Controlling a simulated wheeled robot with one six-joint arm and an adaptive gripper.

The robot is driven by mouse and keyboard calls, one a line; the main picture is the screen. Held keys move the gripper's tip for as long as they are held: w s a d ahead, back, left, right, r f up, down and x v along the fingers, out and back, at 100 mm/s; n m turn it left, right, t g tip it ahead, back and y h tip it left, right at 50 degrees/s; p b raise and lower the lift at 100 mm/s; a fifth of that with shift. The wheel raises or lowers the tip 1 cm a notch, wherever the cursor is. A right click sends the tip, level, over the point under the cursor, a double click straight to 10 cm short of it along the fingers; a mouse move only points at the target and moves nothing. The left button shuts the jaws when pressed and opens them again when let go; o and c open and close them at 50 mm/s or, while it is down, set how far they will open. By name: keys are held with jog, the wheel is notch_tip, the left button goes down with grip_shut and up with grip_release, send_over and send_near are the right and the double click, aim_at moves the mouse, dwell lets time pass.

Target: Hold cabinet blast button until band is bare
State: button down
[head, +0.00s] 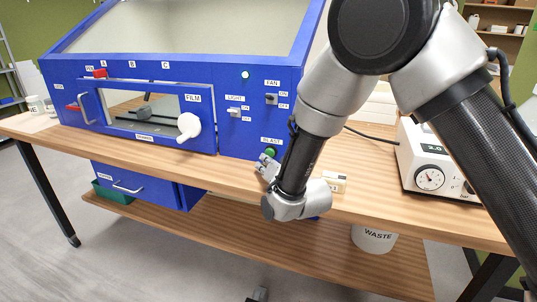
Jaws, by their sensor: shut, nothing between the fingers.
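The blue blast cabinet (235,158) stands on the wooden bench. Its green blast button (270,151) sits under the BLAST label at the lower right of the front panel. My gripper (266,164) is shut and close to the button, just below it in the picture. I cannot tell whether it touches or presses the button. Through the front window (150,108) a dark grey piece (145,113) shows inside. The band is too small to make out. A white FILM knob (188,126) sits at the window's right.
A white pressure unit (412,148) with a gauge and a green display stands on the bench (355,203) at right. A small labelled block (335,181) lies beside my arm. A white WASTE bin (374,239) is below. Light and fan switches are on the panel.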

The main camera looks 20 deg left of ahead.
jog(key=shift+w+d+r+t, duration=0.3)
jog(key=shift+w+r+t, duration=0.1)
jog(key=shift+w+r, duration=0.3)
jog(key=shift+s+d, duration=0.1)
jog(key=shift+s, duration=0.55)
jog(key=shift+s+f, duration=0.2)
jog(key=shift+s, duration=0.75)
jog(key=shift+s+f, duration=0.15)
jog(key=shift+s, duration=0.8)
jog(key=shift+a, duration=0.2)
